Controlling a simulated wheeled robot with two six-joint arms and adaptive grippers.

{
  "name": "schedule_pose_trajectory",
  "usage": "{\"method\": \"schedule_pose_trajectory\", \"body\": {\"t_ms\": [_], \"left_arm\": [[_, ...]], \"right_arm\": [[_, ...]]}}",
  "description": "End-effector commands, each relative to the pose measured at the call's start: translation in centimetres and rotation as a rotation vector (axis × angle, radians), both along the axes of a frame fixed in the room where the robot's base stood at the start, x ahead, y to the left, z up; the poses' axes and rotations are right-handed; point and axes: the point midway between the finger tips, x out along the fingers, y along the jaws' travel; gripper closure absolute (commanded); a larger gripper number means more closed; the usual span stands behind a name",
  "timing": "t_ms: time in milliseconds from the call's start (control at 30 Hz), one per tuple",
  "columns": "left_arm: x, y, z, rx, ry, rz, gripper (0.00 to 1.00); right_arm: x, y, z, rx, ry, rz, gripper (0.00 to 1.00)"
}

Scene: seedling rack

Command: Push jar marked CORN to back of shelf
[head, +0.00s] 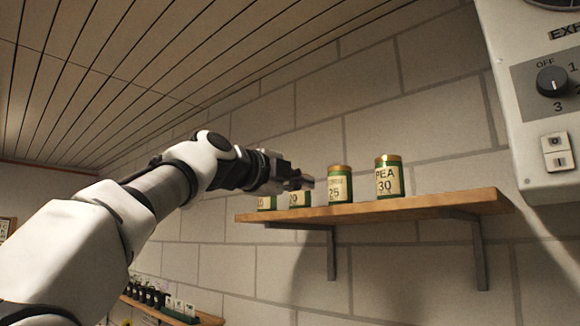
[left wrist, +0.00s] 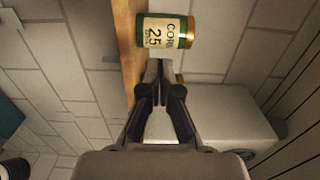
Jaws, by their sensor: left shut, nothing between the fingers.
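The CORN jar (head: 340,188) is green with a gold lid and a cream label reading 25. It stands upright on the wooden shelf (head: 440,205), between the PEA jar and the jars further left. In the left wrist view the CORN jar (left wrist: 166,30) appears on its side, just beyond my fingertips. My left gripper (head: 308,183) is shut and empty, pointing at the jar's left part from the front. In the left wrist view its fingertips (left wrist: 158,64) are close to the jar; I cannot tell whether they touch. My right gripper is not in view.
The PEA jar (head: 389,178), marked 30, stands to the right. Two more jars (head: 267,203) (head: 299,198) stand to the left, partly hidden by my gripper. A white control box (head: 545,110) hangs at the right. Seedlings (head: 150,295) stand on a lower shelf.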

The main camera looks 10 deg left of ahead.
Motion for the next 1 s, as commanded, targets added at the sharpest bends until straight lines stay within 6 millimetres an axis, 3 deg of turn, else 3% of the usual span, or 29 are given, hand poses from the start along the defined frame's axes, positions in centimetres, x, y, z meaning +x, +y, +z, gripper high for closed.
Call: {"method": "schedule_pose_trajectory", "body": {"t_ms": [33,333,500,833,1000], "left_arm": [[0.9,-0.6,1.0,0.0,0.001,0.0,1.0],[5.7,-4.1,0.8,0.0,0.003,0.001,1.0],[6.8,-4.8,0.2,-0.001,0.001,0.002,1.0],[6.9,-4.9,0.0,-0.001,0.001,0.002,1.0],[7.6,-6.5,0.6,0.003,0.001,0.002,1.0]], "right_arm": [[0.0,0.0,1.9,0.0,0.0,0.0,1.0],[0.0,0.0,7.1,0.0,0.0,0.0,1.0],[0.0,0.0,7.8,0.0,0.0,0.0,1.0],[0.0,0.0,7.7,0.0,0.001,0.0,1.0],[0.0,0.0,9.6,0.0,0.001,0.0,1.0]]}}
